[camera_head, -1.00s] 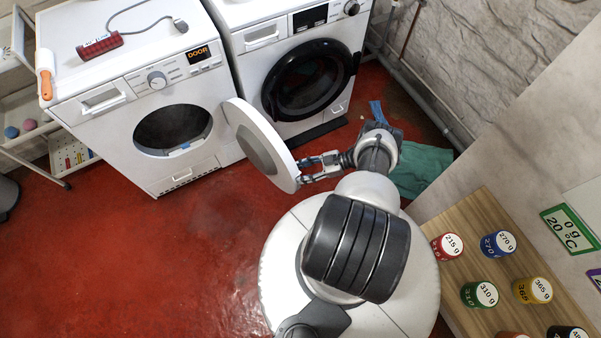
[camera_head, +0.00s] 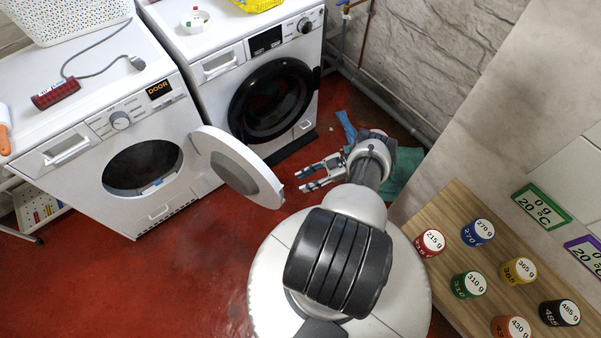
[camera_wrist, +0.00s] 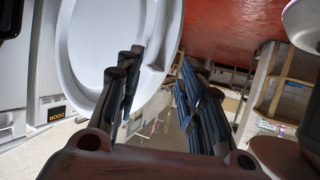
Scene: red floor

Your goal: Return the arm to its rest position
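My gripper (camera_head: 318,177) is in front of the two machines in the head view, with its two fingers apart and nothing between them. The open round white door (camera_head: 240,167) of the left machine is just to the left of the fingertips, with a small gap in the head view. In the wrist view, my gripper (camera_wrist: 160,90) shows both fingers spread, and the door (camera_wrist: 100,45) fills the upper left behind the left finger. My arm (camera_head: 365,185) reaches out over my round white base.
The left machine (camera_head: 75,125) has an open, dark drum; the right machine (camera_head: 215,45) has its dark door shut. A wooden table (camera_head: 410,235) with several coloured weights stands at the right. Green cloth (camera_head: 403,170) lies by the wall. Red floor (camera_head: 130,285) is clear at lower left.

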